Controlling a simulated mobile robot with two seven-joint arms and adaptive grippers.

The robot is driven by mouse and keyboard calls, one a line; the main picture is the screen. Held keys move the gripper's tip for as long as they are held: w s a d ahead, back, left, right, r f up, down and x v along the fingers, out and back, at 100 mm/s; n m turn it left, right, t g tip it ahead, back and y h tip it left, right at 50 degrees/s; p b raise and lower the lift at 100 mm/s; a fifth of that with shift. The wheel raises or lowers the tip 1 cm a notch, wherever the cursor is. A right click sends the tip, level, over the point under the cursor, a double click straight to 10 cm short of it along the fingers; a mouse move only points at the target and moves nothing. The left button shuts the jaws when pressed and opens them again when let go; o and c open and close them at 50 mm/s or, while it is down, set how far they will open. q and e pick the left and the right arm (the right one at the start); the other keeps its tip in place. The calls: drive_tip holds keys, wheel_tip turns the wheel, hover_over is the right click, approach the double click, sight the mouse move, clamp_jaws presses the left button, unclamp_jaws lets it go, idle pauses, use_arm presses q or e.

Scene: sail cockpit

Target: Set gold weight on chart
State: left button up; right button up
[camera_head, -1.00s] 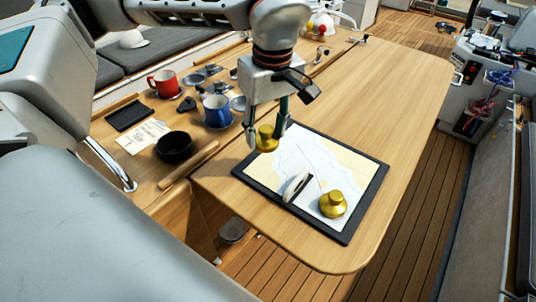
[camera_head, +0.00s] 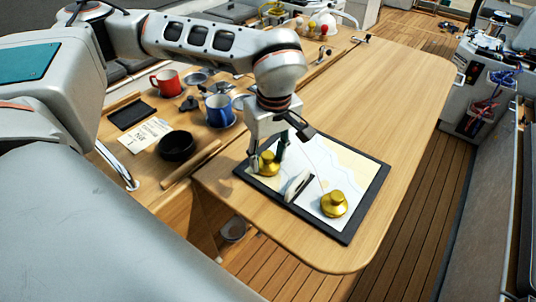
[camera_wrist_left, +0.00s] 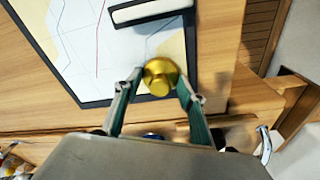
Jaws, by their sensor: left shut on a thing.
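The chart (camera_head: 345,170) lies in a black-rimmed board on the wooden table. A gold weight (camera_head: 268,164) is between the fingers of my left gripper (camera_head: 267,162), at the chart's upper left part. It also shows in the left wrist view (camera_wrist_left: 160,77), between both fingertips, near the chart's black rim. My left gripper is shut on it. I cannot tell whether its base touches the chart. A second gold weight (camera_head: 333,204) stands on the chart's near right part. My right gripper is not in view.
A dark-and-white tool (camera_head: 297,185) lies on the chart between the two weights. Left of the board are a black bowl (camera_head: 176,147), a blue mug (camera_head: 218,111) and a red mug (camera_head: 165,84). The table (camera_head: 400,95) is clear beyond the chart.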

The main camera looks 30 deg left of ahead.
sight(271, 159)
use_arm(q)
drive_tip(key=o, duration=1.4)
drive_tip(key=shift+f, duration=0.1)
drive_tip(key=shift+o, duration=0.2)
wheel_tip(271, 159, up, 12)
drive_tip(key=d, duration=0.1)
drive_tip(key=shift+s+b, duration=0.3)
drive_tip(key=shift+s, duration=0.05)
drive_tip(key=shift+s+d, duration=0.1)
drive_tip(key=shift+d, duration=0.05)
